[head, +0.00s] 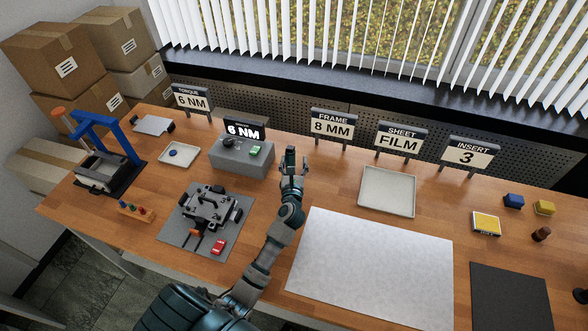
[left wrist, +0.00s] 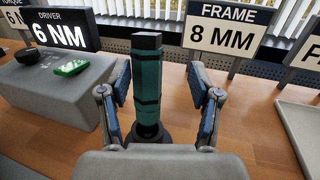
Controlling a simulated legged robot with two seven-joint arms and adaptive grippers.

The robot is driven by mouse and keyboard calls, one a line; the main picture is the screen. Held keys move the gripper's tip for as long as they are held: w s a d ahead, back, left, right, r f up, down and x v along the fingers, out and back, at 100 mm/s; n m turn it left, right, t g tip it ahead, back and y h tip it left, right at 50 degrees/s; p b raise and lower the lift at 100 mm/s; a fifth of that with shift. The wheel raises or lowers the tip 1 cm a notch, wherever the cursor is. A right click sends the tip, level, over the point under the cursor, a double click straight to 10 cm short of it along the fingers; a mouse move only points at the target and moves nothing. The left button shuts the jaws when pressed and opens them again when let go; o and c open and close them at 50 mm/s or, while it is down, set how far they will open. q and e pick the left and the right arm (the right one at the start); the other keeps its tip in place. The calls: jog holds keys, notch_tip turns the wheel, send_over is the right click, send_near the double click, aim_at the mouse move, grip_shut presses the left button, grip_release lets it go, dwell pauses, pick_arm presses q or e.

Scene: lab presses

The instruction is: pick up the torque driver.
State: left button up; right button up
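The torque driver (left wrist: 147,85) is a teal and black cylinder standing upright on a dark round foot in the left wrist view. My left gripper (left wrist: 160,90) is open, with one finger on each side of the driver and gaps visible on both sides. In the head view my left gripper (head: 292,168) is over the table, just right of the grey driver box, and largely hides the driver. The grey box (head: 240,160) carries a "6 NM" display (head: 243,131) and a green button (head: 255,150). My right gripper cannot be made out.
A pale tray (head: 387,191) lies right of my gripper, and a white sheet (head: 370,262) in front. A grey mat with a black fixture (head: 208,208) lies to the left. A blue press (head: 108,140) stands far left. Signs such as "8 MM" (head: 332,126) line the back.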

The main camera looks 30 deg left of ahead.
pick_arm(q)
jog(key=shift+a, duration=0.15)
jog(key=c, duration=0.4)
jog(key=shift+a+f, duration=0.1)
jog(key=shift+a, duration=0.3)
jog(key=c, duration=0.4)
jog(key=shift+s+a, duration=0.15)
jog(key=shift+a, duration=0.4)
grip_shut()
jog(key=shift+d, duration=0.1)
jog(key=shift+d+r, duration=0.15)
jog(key=shift+r, duration=0.05)
notch_tip(320, 180, up, 9)
jog(key=p, duration=0.2)
jog(key=shift+r, duration=0.15)
jog(key=shift+c, duration=1.1)
grip_release()
jog(key=o, duration=0.8)
jog(key=shift+d+r, duration=0.1)
jog(key=shift+d, duration=0.1)
jog(key=shift+c, duration=0.2)
jog(key=o, duration=0.6)
jog(key=shift+w, duration=0.2)
jog(key=shift+a, duration=0.2)
pick_arm(e)
jog(key=r, duration=0.1)
jog(key=a+r, duration=0.1)
jog(key=shift+w+a+r, duration=0.15)
jog(key=shift+a+r, duration=0.05)
jog(key=shift+r, duration=0.15)
